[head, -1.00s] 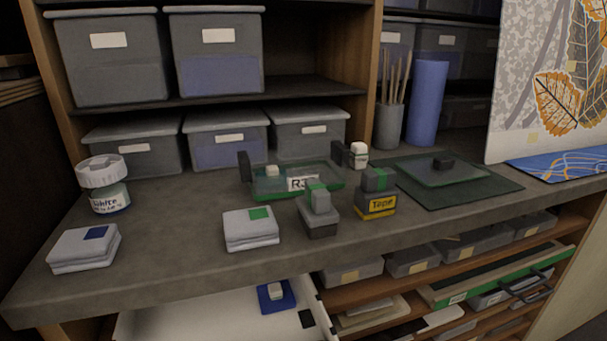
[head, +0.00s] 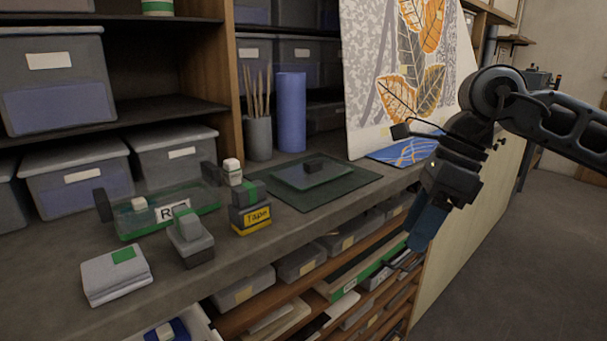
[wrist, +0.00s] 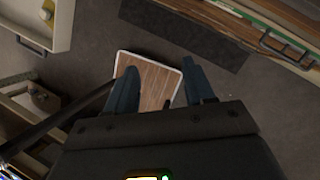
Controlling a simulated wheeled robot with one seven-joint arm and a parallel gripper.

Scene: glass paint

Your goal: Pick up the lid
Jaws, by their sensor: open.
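A glass container (head: 150,226) with a green tint, dark end handles and a label stands to the left of the mat. My gripper (head: 425,232) is at the right in the head view, off the counter's front edge and well apart from the lid. In the wrist view my gripper (wrist: 162,90) has its two blue fingers spread with nothing between them. The lid is not in the wrist view.
A tape block (head: 251,217), a grey block with a green band (head: 190,240) and folded cloths (head: 115,273) stand on the counter. A pencil cup (head: 259,138), a blue roll (head: 290,112) and a leaf picture (head: 400,80) stand behind. A wood-topped piece (wrist: 150,78) is below my gripper.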

